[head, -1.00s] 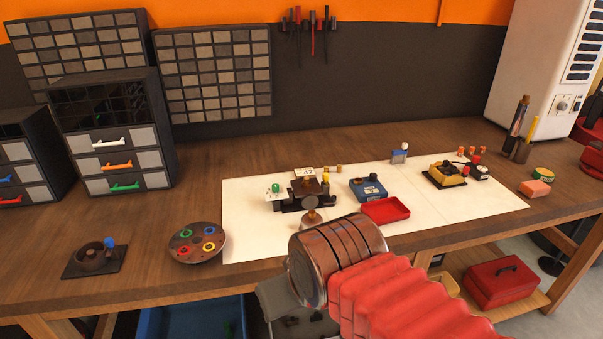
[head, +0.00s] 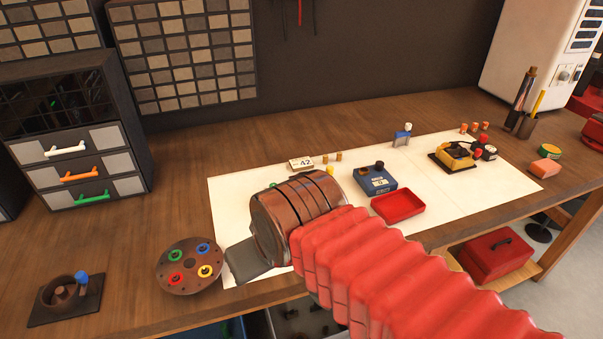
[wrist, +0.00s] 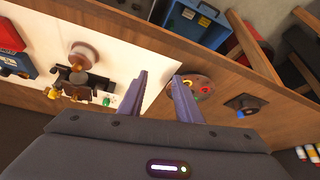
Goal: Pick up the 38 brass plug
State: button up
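I cannot read a 38 on either one. My gripper (wrist: 161,76) is open and empty in the wrist view, its two fingers apart above the mat's edge. In the head view my arm hides the fingers, and only a grey part of the gripper shows. A dark fixture (wrist: 88,86) with a round knob and small yellow and green parts lies left of the fingers in the wrist view; my arm mostly hides it in the head view.
A round plate with coloured rings (head: 190,266) and a cup on a black base (head: 66,298) stand at left. A blue box (head: 375,180), a red tray (head: 398,205) and a yellow device (head: 456,155) occupy the mat. Small copper-coloured cylinders (head: 474,127) stand behind.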

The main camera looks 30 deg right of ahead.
jog(key=shift+o, duration=0.5)
jog(key=shift+w, duration=0.15)
notch_tip(320, 180, up, 9)
jog(key=g, duration=0.6)
send_over(309, 175)
jog(key=shift+d+f+n, duration=0.1)
jog(key=shift+n, duration=0.2)
jog(key=shift+f, duration=4.3)
